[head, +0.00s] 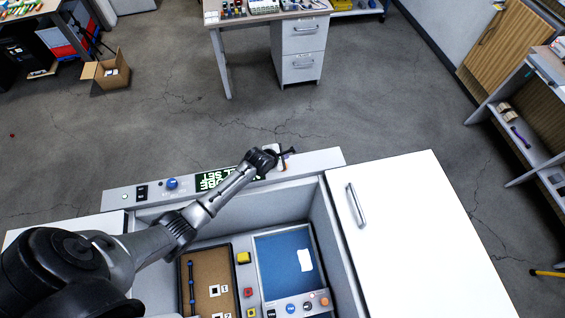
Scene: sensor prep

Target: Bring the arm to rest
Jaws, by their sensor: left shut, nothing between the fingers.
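My left arm comes in from the lower left and reaches out over the workstation. My left gripper (287,154) is at the far rim of the console, close to the right end of the sign panel. It is shut and holds nothing. A small light-coloured item (278,160) is right beside the gripper; I cannot tell whether they touch. My right gripper does not show.
The recessed work area holds a cork board (208,262) and a blue tray (262,250) with a white card (305,260). A white cabinet top (420,240) is clear at the right. Beyond are open floor, a desk (300,12) and an open carton (106,76).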

